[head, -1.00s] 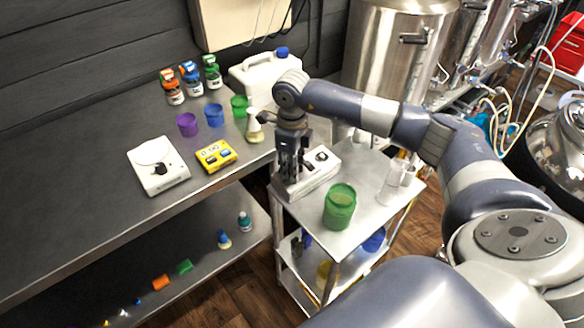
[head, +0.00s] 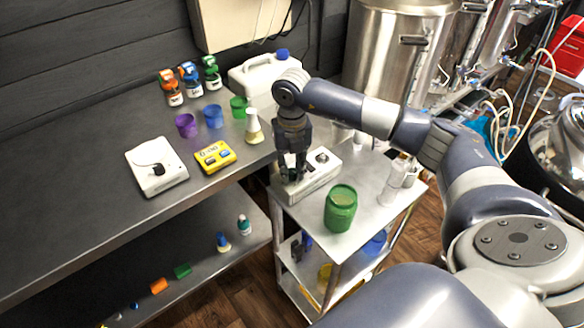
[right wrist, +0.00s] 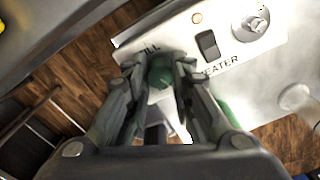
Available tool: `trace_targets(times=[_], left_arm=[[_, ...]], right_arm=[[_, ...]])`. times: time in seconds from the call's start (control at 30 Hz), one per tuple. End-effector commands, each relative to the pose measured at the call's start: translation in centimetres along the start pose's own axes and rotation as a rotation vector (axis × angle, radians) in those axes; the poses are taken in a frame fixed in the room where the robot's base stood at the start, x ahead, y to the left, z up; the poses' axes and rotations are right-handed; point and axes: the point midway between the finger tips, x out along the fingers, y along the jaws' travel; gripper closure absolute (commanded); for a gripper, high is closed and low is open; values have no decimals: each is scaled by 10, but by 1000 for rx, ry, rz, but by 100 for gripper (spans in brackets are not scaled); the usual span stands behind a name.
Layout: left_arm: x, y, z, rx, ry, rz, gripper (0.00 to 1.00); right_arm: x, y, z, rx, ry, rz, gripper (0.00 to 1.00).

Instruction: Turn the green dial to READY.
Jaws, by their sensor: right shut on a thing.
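The green dial (right wrist: 161,70) sits on a white control box (head: 318,185) at the left edge of the steel cart. In the right wrist view it is between the two fingers of my right gripper (right wrist: 160,78), which are shut on it. In the head view my right gripper (head: 291,176) points down onto the left end of the box and mostly hides the dial. The lettering beside the dial is partly covered; no READY mark or pointer can be read. My left gripper is not in view.
The same box carries a dark rocker switch (right wrist: 208,46) and a silver knob (right wrist: 250,23). A green jar (head: 340,212) and clear glassware (head: 392,185) stand on the cart. A steel bench (head: 80,215) with a white scale (head: 157,168) and a yellow box (head: 214,157) lies left.

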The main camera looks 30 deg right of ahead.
Motion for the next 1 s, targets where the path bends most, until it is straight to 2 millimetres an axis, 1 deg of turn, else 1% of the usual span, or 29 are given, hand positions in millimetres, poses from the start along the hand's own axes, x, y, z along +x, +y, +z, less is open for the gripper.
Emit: trace_targets(times=[0.2,0.4,0.63,1.0], left_arm=[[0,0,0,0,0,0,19],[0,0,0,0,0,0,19],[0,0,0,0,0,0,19],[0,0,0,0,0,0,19]], right_arm=[[-1,0,1,166,-2,1,100],[-1,0,1,272,-3,2,100],[-1,0,1,334,-4,2,100],[-2,0,2,349,-5,2,100]])
